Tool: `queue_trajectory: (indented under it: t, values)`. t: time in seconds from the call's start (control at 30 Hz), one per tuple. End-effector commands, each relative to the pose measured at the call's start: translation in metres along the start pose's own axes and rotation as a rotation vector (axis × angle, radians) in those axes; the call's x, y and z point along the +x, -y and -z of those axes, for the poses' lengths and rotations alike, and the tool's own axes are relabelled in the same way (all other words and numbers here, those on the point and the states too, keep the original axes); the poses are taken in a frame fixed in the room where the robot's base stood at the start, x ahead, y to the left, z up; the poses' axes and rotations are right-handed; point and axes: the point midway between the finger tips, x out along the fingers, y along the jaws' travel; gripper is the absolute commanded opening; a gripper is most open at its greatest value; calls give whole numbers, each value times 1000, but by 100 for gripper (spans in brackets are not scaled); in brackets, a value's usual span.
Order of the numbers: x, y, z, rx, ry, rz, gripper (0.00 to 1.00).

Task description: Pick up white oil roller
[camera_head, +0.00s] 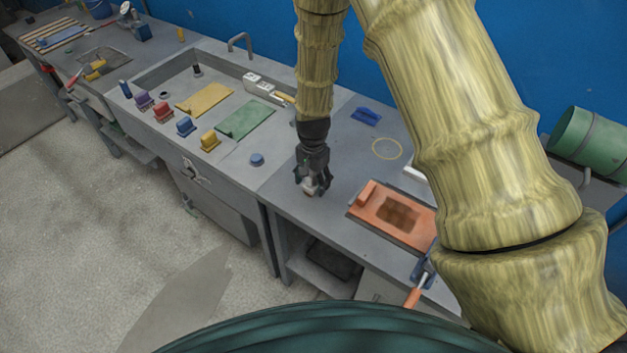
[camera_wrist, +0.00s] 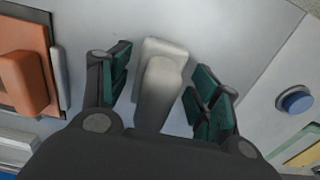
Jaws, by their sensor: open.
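The white oil roller (camera_wrist: 160,88) shows in the wrist view as a pale, whitish block with a narrower part pointing towards my gripper. My gripper (camera_wrist: 158,90) is open, with a green-padded finger on each side of the roller and a visible gap on both sides. In the head view my gripper (camera_head: 312,187) points down at the grey bench, and only a small pale part of the roller (camera_head: 309,186) shows between the fingers. The rest of it is hidden by the fingers there.
An orange tray (camera_head: 424,219) with an orange block (camera_head: 366,193) lies to the right of my gripper. A round blue knob (camera_head: 257,159) is on the left. Several coloured stamp-like blocks and a green plate (camera_head: 245,119) lie further left. A blue item (camera_head: 366,116) lies behind.

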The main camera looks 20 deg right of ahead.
Motion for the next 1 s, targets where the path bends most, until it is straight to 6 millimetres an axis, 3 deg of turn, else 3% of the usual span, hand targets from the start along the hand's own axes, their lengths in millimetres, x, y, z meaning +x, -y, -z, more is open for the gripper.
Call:
queue_trajectory:
  t: [0.07,0.33,0.4,0.77,1.0]
  values:
    - [0,-1,1,2,0,0,61]
    - [0,0,0,0,0,0,11]
    - [0,1,0,-1,0,0,7]
    - [-4,1,0,0,0,0,6]
    - [-24,2,1,0,-2,2,6]
